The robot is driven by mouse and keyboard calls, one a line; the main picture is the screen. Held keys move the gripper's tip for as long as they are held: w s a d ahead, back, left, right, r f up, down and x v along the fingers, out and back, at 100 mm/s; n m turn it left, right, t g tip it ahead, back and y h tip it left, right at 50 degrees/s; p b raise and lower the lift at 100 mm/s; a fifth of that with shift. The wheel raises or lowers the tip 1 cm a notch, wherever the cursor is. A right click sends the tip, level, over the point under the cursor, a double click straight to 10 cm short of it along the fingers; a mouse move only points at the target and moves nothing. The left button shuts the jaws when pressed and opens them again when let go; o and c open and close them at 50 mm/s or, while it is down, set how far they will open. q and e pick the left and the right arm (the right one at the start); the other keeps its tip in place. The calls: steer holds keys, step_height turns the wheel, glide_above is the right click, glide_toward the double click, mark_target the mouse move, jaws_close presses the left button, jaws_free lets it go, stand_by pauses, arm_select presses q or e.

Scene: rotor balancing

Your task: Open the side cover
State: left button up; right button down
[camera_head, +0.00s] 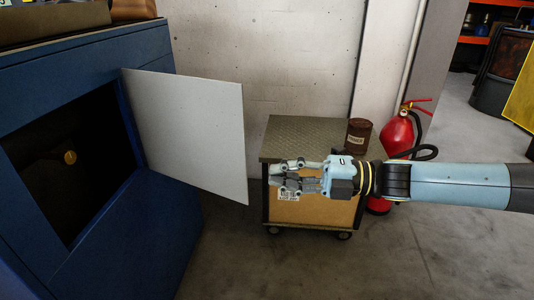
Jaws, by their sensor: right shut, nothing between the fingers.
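The side cover (188,128) is a flat pale grey panel. It stands swung out from the right edge of a square opening (50,150) in the blue machine (160,225). The dark inside shows, with a round brass-coloured part (70,157) in it. My right gripper (278,176) reaches in from the right and points left. It is shut and empty, to the right of the cover's free edge and apart from it. My left gripper is not in view.
A cart (290,135) with a patterned top and a cardboard box (300,211) stands behind my right gripper. A brown can (359,135) sits on it. A red fire extinguisher (396,138) stands beside it. The floor between machine and cart is clear.

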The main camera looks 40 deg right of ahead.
mark_target(244, 162)
steer(key=w+a+b, duration=0.1)
steer(key=w, duration=0.1)
steer(key=w+b, duration=0.1)
steer(key=w, duration=0.2)
steer(key=w+a+b, duration=0.1)
steer(key=w, duration=0.2)
steer(key=shift+a+f, duration=0.1)
steer(key=shift+a, duration=0.25)
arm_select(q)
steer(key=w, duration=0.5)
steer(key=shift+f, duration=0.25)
arm_select(e)
steer(key=shift+w+d, duration=0.15)
steer(key=shift+d, duration=0.15)
